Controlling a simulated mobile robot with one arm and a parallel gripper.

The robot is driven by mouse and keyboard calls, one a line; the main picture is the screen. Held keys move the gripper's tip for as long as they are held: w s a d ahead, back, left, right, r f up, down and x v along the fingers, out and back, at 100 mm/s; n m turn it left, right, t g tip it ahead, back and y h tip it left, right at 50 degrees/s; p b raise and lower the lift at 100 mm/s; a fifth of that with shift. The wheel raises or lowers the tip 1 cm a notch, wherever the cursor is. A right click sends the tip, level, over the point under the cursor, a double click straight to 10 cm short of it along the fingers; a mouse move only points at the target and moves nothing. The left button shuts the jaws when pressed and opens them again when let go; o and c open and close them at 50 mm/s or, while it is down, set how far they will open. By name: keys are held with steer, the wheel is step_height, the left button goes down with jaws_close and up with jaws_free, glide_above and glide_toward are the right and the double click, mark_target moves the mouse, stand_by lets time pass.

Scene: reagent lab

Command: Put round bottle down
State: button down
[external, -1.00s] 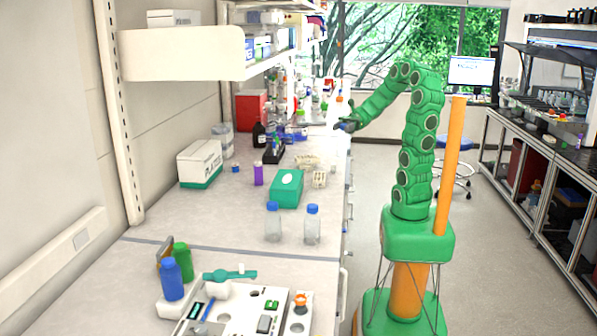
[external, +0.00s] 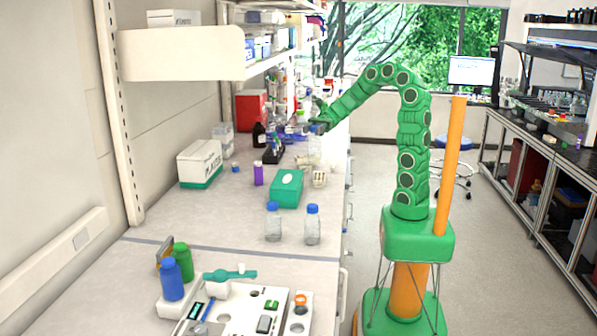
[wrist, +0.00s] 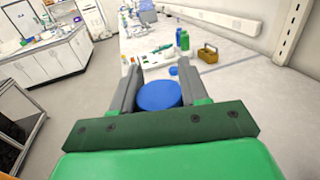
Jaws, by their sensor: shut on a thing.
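My gripper (external: 318,127) is over the bench's right part, at the far end of my outstretched arm. In the wrist view my gripper (wrist: 155,82) is shut on the round bottle, whose blue cap (wrist: 159,96) shows between the two grey fingers. The bottle's clear body is faint below the gripper in the external view (external: 315,149). The cap hides the body in the wrist view. I cannot tell whether the bottle's base touches the bench (external: 215,215).
Two clear bottles with blue caps (external: 273,224) (external: 312,226) stand nearer the camera. A green box (external: 287,188) and a small rack (external: 320,178) are close to the gripper. A dark rack (external: 273,154) stands to its left.

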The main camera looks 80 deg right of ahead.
steer(key=w+a+n+g, duration=0.1)
steer(key=w+a, duration=0.5)
steer(key=a, duration=0.5)
steer(key=w+a+n+g, duration=0.1)
steer(key=w+a, duration=0.5)
steer(key=a, duration=0.5)
steer(key=a+g, duration=0.2)
steer(key=a, duration=1.9)
steer(key=w+a+f, duration=0.4)
steer(key=w+f, duration=0.1)
steer(key=f, duration=0.4)
steer(key=w+a+f, duration=0.4)
steer(key=w+f, duration=0.2)
steer(key=f, duration=0.3)
steer(key=shift+w+f+n+y, duration=0.15)
steer(key=shift+f+n+y, duration=0.1)
steer(key=shift+n+y, duration=0.05)
steer(key=shift+f, duration=0.1)
steer(key=c, duration=0.6)
jaws_free()
